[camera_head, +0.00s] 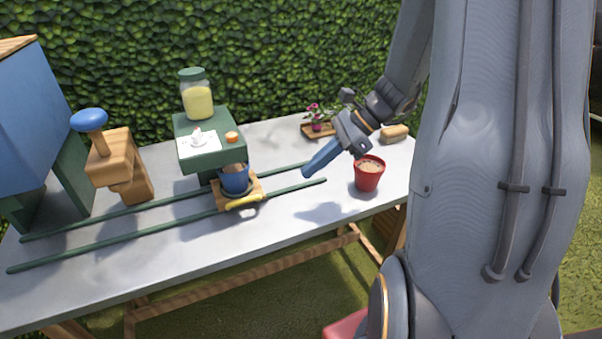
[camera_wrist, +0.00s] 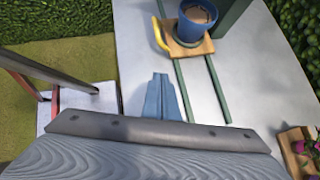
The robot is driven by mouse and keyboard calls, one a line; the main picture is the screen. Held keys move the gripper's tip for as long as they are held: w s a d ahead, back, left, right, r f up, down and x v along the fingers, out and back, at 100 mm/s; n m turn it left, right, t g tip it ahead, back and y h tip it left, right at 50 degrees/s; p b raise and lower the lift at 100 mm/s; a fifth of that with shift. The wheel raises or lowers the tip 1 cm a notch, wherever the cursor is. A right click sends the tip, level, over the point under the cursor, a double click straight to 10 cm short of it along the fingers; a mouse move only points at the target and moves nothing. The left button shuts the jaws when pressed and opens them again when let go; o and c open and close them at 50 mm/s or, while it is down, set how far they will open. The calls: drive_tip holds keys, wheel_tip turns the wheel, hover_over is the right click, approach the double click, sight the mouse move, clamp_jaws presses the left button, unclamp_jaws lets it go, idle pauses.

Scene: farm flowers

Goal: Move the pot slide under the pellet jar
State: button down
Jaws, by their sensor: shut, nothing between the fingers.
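The pot slide (camera_head: 258,196) is a small wooden board with a yellow handle (camera_head: 243,202), sitting across two green rails (camera_head: 150,233). A blue pot (camera_head: 234,180) with brown contents stands on it. The slide also shows at the top of the wrist view (camera_wrist: 200,48). The pellet jar (camera_head: 198,98), clear with yellow contents and a green lid, stands on a green stand (camera_head: 209,157) just behind the slide. The blue pot is in front of the stand's right edge. My gripper (camera_head: 308,174) is shut and empty, above the rails' right end, apart from the slide.
A red pot (camera_head: 369,175) stands right of my gripper. A plant on a tray (camera_head: 317,121) is at the back. The table front is clear.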

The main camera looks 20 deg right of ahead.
drive_tip(key=x, duration=0.8)
drive_tip(key=shift+a+f+p, duration=0.1)
drive_tip(key=shift+a+p, duration=0.05)
drive_tip(key=shift+p, duration=0.2)
drive_tip(key=shift+w+a+p, duration=0.15)
drive_tip(key=shift+a+p, duration=0.05)
drive_tip(key=shift+a, duration=0.4)
drive_tip(key=shift+w+a+p, duration=0.15)
drive_tip(key=shift+a, duration=0.45)
drive_tip(key=shift+w+a, duration=0.25)
drive_tip(key=shift+a, duration=0.45)
drive_tip(key=shift+a, duration=0.1)
